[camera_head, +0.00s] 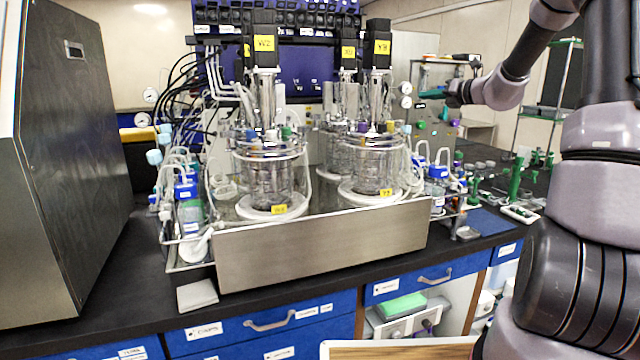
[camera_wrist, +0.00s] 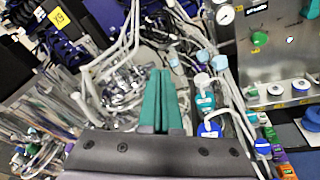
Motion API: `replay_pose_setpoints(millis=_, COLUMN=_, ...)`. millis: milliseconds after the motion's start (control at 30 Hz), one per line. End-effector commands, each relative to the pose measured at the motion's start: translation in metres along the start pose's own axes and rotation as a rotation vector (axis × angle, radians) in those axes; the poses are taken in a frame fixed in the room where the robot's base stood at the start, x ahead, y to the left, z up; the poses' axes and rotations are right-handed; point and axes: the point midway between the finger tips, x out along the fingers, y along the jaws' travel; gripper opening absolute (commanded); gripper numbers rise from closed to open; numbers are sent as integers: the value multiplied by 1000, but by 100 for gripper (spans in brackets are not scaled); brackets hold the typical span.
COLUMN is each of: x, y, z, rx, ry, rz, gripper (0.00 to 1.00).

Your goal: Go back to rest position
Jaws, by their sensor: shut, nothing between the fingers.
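My gripper (camera_head: 424,95) is raised at the right of the bioreactors in the head view, pointing left toward them. Its teal fingers also show in the wrist view (camera_wrist: 160,75), side by side, shut and empty. My arm comes in from the right edge of the head view. Below and beyond the fingers, the wrist view shows tubing and a glass vessel (camera_wrist: 120,85), somewhat blurred. I cannot tell the exact gap between the fingers and the tubing.
Glass bioreactor vessels (camera_head: 268,175) and (camera_head: 375,165) stand behind a steel panel (camera_head: 322,243) on the black bench. A grey cabinet (camera_head: 75,150) stands at the left. A pressure gauge (camera_wrist: 225,15) and blue-capped bottles (camera_wrist: 210,130) are close to the gripper. Green racks (camera_head: 517,178) are at the right.

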Motion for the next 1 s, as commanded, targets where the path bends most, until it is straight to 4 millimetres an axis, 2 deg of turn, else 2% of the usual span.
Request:
replay_pose_setpoints(millis=33, x=-5, y=36, z=-7, rx=-137, ry=60, rz=29, gripper=0)
replay_pose_setpoints(millis=100, x=-18, y=80, z=-26, rx=-354, ry=157, rz=73, gripper=0)
replay_pose_setpoints(millis=200, x=-45, y=133, z=-54, rx=-673, ry=286, rz=144, gripper=0)
replay_pose_setpoints(millis=300, x=-79, y=174, z=-83, rx=-988, ry=400, rz=221, gripper=0)
replay_pose_setpoints(millis=400, x=-119, y=205, z=-110, rx=-1298, ry=503, rz=303, gripper=0)
replay_pose_setpoints(millis=500, x=-162, y=225, z=-134, rx=-1602, ry=595, rz=391, gripper=0)
replay_pose_setpoints(millis=600, x=-206, y=236, z=-156, rx=-1900, ry=680, rz=482, gripper=0)
replay_pose_setpoints(millis=700, x=-248, y=238, z=-172, rx=-2172, ry=755, rz=569, gripper=0)
replay_pose_setpoints(millis=800, x=-281, y=236, z=-183, rx=-2392, ry=815, rz=644, gripper=0)
replay_pose_setpoints(millis=900, x=-303, y=231, z=-190, rx=-2544, ry=861, rz=701, gripper=0)
replay_pose_setpoints(millis=1000, x=-314, y=228, z=-193, rx=-2628, ry=887, rz=733, gripper=0)
